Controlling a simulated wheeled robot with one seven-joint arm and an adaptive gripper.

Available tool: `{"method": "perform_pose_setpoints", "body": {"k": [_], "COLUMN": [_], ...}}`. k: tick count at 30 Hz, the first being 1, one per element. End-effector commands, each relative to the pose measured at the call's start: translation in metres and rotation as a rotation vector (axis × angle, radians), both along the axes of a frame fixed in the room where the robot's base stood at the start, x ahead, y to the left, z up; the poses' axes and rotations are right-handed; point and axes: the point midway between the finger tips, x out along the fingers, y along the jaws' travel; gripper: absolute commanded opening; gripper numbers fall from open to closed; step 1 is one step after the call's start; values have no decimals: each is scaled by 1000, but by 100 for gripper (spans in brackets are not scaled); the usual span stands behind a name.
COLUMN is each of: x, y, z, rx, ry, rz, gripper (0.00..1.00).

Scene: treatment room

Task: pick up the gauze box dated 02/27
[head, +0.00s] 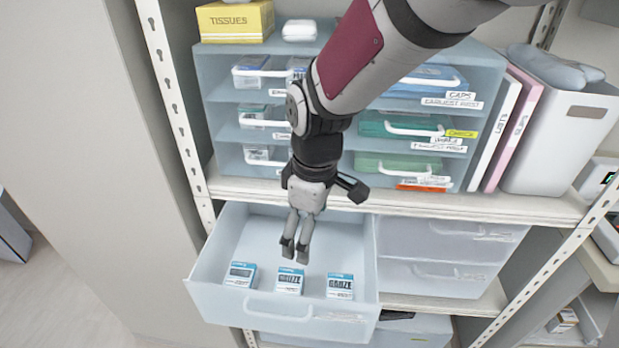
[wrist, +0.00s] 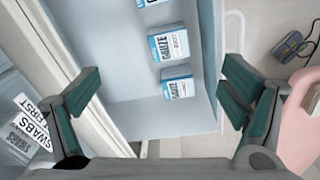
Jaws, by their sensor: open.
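Three small white and blue boxes lie in a row along the front of an open drawer (head: 213,262): a left box (head: 240,274), a middle box (head: 289,281) and a right box (head: 340,286). The middle and right ones read GAUZE; the left label is too small to read. I cannot read a date on any box. My gripper (head: 295,250) is open and empty, above the drawer just behind the middle box. In the wrist view, two gauze boxes (wrist: 168,43) (wrist: 177,85) show between the spread fingers, and a third (wrist: 150,3) is cut off at the top edge.
The drawer's front wall and handle (head: 290,309) stand close to the boxes. Above is a shelf with a pale blue drawer cabinet (head: 221,93), a tissue box (head: 236,21) and a white bin (head: 558,138). Closed drawers (head: 440,238) sit to the right. The drawer's back is bare.

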Motion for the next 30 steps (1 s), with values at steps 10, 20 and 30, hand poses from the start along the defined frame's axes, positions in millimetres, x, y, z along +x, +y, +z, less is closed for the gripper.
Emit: {"method": "perform_pose_setpoints", "body": {"k": [10, 20, 30], "x": [3, 1, 2], "y": [49, 49, 49], "z": [-76, -127, -162], "rx": [-63, -68, -65], "ry": [48, 53, 49], "rz": [244, 250, 248], "gripper": [92, 92, 92]}}
